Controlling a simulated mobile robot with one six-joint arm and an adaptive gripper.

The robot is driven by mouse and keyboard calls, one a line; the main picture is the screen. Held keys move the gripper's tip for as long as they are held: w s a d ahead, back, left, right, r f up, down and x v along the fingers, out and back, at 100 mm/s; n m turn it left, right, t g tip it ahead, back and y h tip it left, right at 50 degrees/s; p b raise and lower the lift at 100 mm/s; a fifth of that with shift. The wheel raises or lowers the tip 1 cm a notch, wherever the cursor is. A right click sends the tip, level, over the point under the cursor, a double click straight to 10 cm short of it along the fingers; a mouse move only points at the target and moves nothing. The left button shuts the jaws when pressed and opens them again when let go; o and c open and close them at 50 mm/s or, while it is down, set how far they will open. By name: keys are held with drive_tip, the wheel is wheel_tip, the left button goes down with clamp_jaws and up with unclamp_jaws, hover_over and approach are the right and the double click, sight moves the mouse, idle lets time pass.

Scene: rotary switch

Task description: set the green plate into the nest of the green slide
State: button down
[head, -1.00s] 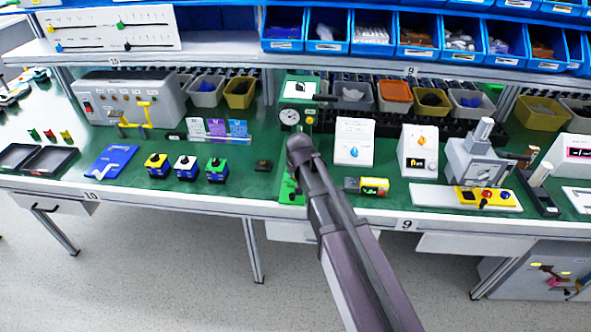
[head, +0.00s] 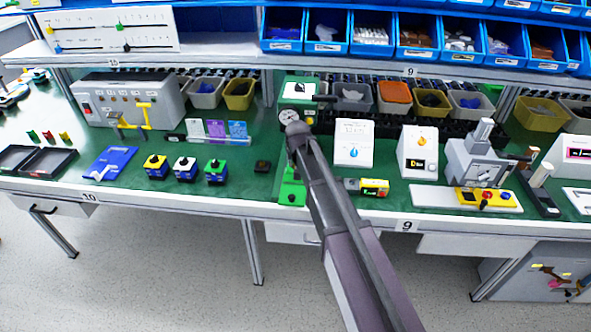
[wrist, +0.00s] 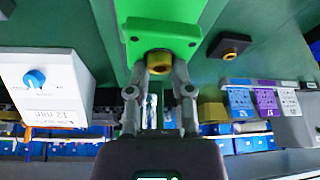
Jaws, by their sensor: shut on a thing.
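In the wrist view a bright green block (wrist: 162,33) with dark screws lies just beyond my fingertips. My gripper (wrist: 159,69) is shut on a brass-coloured round fitting (wrist: 158,57) at this block's near edge. I cannot tell whether the fitting belongs to the green plate or to the slide. The plate and nest cannot be told apart from the other green parts. In the head view my arm hides the grip.
A white box with a blue knob (head: 352,146) stands close right of my arm. A small dark block with a brass-coloured ring (head: 262,166) lies to the left; it also shows in the wrist view (wrist: 228,46). Several coloured button boxes (head: 185,168) stand farther left.

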drive_tip(key=shift+w+f+b, duration=0.15)
drive_tip(key=shift+f+b, duration=0.75)
drive_tip(key=shift+w+f+b, duration=0.1)
drive_tip(key=shift+f+b, duration=0.75)
drive_tip(key=shift+f, duration=0.05)
drive_tip(key=shift+f, duration=0.15)
drive_tip(key=c, duration=0.5)
unclamp_jaws()
drive_tip(key=p+v, duration=1.1)
drive_tip(key=v, duration=0.1)
drive_tip(key=shift+w+r, duration=0.1)
drive_tip(key=shift+r, duration=0.15)
